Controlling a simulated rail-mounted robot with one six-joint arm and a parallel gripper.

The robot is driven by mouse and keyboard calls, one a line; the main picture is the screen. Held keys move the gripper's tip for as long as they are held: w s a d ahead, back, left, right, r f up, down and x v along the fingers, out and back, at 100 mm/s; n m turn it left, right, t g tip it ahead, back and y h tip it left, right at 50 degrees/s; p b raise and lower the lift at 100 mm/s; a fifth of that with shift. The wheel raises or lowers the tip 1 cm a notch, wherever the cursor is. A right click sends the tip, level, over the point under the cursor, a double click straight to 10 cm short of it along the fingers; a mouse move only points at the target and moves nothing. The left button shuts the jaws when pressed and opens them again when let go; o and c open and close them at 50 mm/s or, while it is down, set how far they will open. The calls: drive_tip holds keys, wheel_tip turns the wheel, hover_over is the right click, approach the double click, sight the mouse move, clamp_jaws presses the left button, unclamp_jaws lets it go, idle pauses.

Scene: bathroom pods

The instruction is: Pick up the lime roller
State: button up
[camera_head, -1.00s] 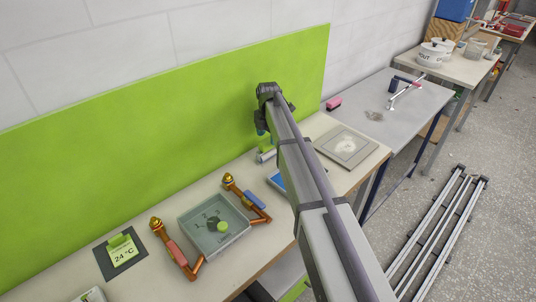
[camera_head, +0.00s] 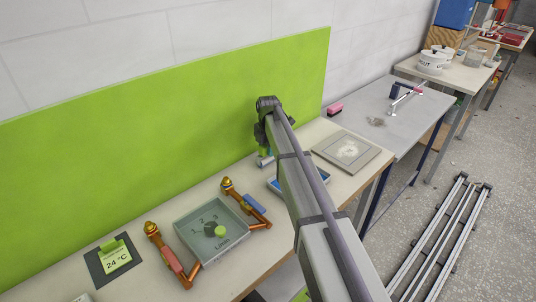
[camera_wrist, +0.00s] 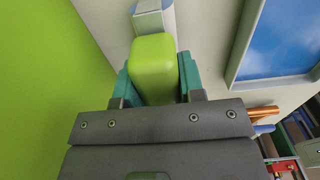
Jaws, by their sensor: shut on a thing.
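The lime roller (camera_wrist: 153,60) shows in the wrist view as a rounded lime block between two teal fingers. A pale grey-white part extends beyond its far end at the top of the picture. My gripper (camera_wrist: 154,78) is shut on the lime part, with one finger against each side. In the head view my gripper (camera_head: 263,136) is near the green back panel, above the back of the bench. A small lime piece and a light grey cylinder show under it there. My arm hides part of this area, and I cannot tell whether the roller touches the bench.
A blue tray (camera_wrist: 282,40) lies to the right of the roller, partly behind my arm in the head view. The green panel (camera_head: 150,130) stands close behind. A dial box (camera_head: 190,222), orange brackets, a temperature card (camera_head: 116,257) and a grey square plate (camera_head: 352,147) are on the bench.

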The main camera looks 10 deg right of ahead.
drive_tip(key=shift+c, duration=0.5)
wheel_tip(320, 180, up, 10)
drive_tip(key=p, duration=1)
drive_tip(key=shift+r, duration=0.2)
idle(1.7)
wheel_tip(320, 180, down, 11)
drive_tip(key=b, duration=1)
drive_tip(key=shift+r, duration=0.45)
drive_tip(key=shift+c, duration=0.5)
drive_tip(key=shift+f, duration=0.3)
drive_tip(key=o, duration=1.1)
drive_tip(key=shift+r, duration=0.1)
